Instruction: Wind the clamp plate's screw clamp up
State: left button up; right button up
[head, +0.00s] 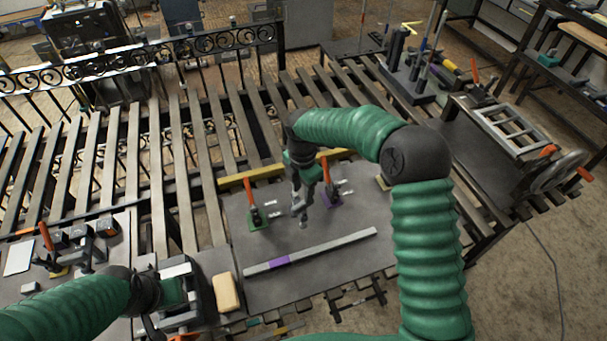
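The grey clamp plate (350,225) lies on the slatted bench in the middle of the head view. On it stand a clamp with an orange handle and green base (257,217) and another with an orange handle and purple base (328,200). My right gripper (301,212) points down between these two clamps, over a small dark round part (303,224). I cannot tell whether it touches that part or is shut on it. No screw clamp shows clearly; my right arm may hide it.
A grey bar with a purple band (345,240) lies across the plate's front. A tan block (226,292) is left of it. Another plate with clamps (112,262) is at the far left. A dark tool rack (410,85) stands behind; a handwheel fixture (550,175) is right.

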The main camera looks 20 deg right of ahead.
notch_tip(320, 180, up, 10)
jog(key=b, duration=0.1)
jog(key=shift+d+r, duration=0.15)
jog(key=shift+d, duration=0.2)
jog(key=shift+w, duration=0.1)
